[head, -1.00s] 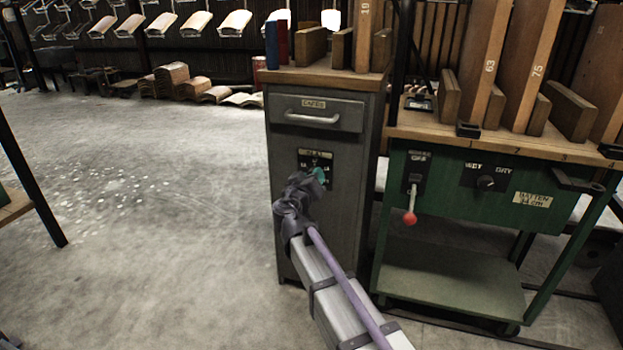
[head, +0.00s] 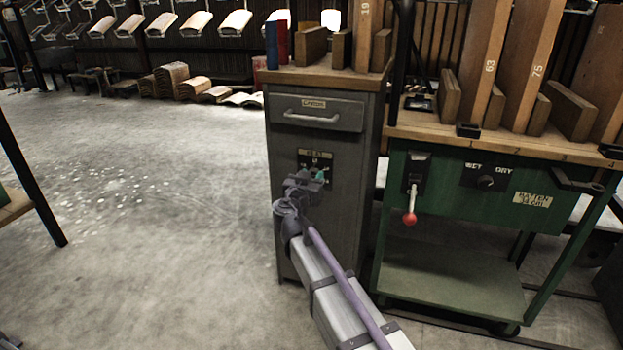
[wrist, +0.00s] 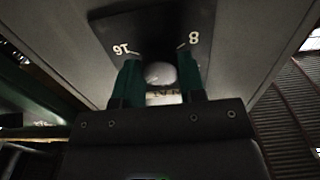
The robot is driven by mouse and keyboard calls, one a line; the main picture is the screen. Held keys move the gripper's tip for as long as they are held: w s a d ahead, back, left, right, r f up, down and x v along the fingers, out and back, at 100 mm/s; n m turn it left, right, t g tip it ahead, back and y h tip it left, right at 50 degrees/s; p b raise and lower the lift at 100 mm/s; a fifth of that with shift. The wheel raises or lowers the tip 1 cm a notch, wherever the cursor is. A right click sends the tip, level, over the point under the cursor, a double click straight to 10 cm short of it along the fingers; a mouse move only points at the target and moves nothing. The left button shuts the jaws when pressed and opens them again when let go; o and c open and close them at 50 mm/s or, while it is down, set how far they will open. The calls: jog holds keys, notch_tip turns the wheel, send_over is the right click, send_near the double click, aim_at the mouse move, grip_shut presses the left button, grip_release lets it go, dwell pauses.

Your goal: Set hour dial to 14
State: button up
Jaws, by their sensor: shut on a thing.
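The hour dial is a round pale knob (wrist: 160,73) on a dark panel (wrist: 150,30) in the wrist view. Numbers 16 and 8 show on the panel either side of it, tilted in this view; the lower marking is partly hidden by my gripper. My gripper (wrist: 159,82) has its two green fingers on either side of the knob, shut on it. In the head view the dark panel (head: 303,155) is on the front of the grey cabinet (head: 340,225), below its drawer. My gripper (head: 319,177) covers the knob there. The pointer's setting cannot be read.
The cabinet's drawer handle (head: 312,117) sticks out above the panel. To the right, a green bench (head: 450,220) carries a red-tipped lever (head: 410,217) and a wet/dry knob (head: 486,182). Open concrete floor (head: 150,220) lies to the left.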

jog(key=o, duration=0.9)
jog(key=shift+o, duration=0.2)
jog(key=v, duration=1.1)
